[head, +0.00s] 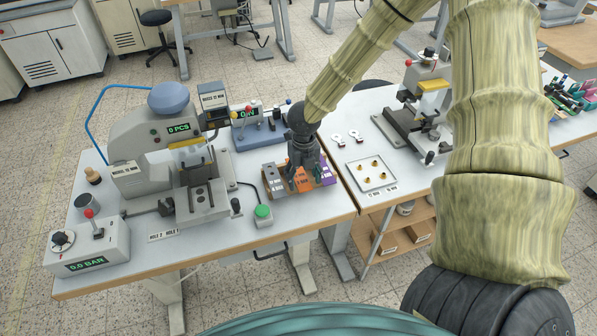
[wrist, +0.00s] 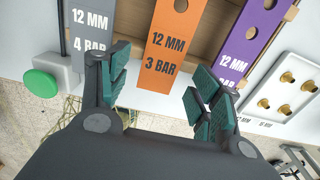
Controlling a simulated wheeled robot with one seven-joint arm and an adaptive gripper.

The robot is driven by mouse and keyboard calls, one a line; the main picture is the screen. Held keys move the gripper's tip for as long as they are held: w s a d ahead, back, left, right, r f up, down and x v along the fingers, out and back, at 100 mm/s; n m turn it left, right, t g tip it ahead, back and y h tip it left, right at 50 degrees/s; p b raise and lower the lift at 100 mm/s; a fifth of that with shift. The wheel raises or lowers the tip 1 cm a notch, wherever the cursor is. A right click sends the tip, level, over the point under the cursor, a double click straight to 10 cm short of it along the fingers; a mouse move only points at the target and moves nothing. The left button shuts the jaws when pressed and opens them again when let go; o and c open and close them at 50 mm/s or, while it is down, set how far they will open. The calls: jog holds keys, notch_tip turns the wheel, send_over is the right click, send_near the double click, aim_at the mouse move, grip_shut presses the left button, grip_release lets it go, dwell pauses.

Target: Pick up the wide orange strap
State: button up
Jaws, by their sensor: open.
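The orange strap (wrist: 172,42) is a flat band printed "12 MM 3 BAR" with a dark hole near its upper end. It lies across a wooden holder (wrist: 128,18), between a grey strap (wrist: 88,32) and a purple strap (wrist: 250,38). In the head view the orange strap (head: 302,179) shows partly below my gripper (head: 303,183). My gripper, also in the wrist view (wrist: 160,80), is open and empty. Its green-padded fingers stand on either side of the orange strap's near end. I cannot tell whether they touch anything.
A green button (head: 263,212) stands left of the holder, near the stamping press (head: 180,160). A white tray with brass pieces (head: 371,173) lies on the right table. A grey-blue device (head: 258,128) stands behind. Bare table lies in front of the holder.

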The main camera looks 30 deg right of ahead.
jog(key=shift+f, duration=0.35)
jog(key=shift+f, duration=0.25)
dwell(0.6)
jog(key=shift+s, duration=0.15)
jog(key=c, duration=0.9)
